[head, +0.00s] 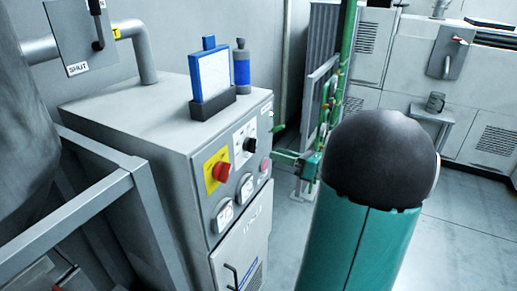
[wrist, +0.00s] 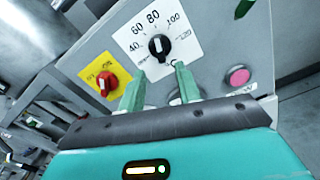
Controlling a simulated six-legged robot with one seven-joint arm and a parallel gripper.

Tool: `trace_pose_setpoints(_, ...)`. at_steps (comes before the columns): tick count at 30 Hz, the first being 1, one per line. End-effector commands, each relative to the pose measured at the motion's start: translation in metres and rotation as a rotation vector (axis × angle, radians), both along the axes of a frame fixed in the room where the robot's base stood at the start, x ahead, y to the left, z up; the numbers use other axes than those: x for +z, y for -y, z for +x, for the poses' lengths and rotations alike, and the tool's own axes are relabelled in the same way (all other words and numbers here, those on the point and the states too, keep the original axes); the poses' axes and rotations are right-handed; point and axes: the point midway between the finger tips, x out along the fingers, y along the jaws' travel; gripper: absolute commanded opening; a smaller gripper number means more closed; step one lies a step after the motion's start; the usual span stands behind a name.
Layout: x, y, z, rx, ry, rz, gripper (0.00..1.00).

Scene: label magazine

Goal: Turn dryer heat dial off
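The heat dial is a black round knob (wrist: 159,46) on a white plate marked 40, 60, 80, 100 and °C. In the wrist view it sits just beyond my fingertips. I cannot clearly tell where its pointer is set. In the head view the dial (head: 249,145) is on the front of a grey dryer control cabinet (head: 190,165). My gripper (wrist: 160,76) is open, its two green fingers apart and nothing between them. They point towards the dial, one lower left and one lower right of it; contact is not visible. In the head view the green fingers show right of the panel.
A red knob (wrist: 107,83) on a yellow plate is left of the dial. A pink button (wrist: 238,76) is right of it. Gauges (head: 225,214) sit below. A blue-and-white board (head: 211,75) and a blue bottle (head: 241,68) stand on the cabinet. A metal frame (head: 110,190) is at left.

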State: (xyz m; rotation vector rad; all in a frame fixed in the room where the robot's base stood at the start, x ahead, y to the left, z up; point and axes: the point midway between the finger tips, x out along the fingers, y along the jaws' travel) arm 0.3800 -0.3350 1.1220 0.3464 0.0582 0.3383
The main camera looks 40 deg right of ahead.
Motion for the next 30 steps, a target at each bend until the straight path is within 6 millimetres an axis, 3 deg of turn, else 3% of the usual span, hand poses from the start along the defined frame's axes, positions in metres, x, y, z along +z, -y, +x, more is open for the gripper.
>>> trace_pose_setpoints(3,0.0,-0.009,0.024,0.004,0.0,0.0,0.34)
trace_pose_setpoints(10,0.0,-0.021,0.06,0.004,0.0,-0.001,0.34)
trace_pose_setpoints(22,0.0,-0.025,0.071,0.0,-0.001,-0.001,0.34)
trace_pose_setpoints(27,0.0,-0.025,0.07,0.0,-0.001,-0.001,0.02)
trace_pose_setpoints(30,0.0,-0.025,0.07,0.0,-0.001,-0.001,0.0)
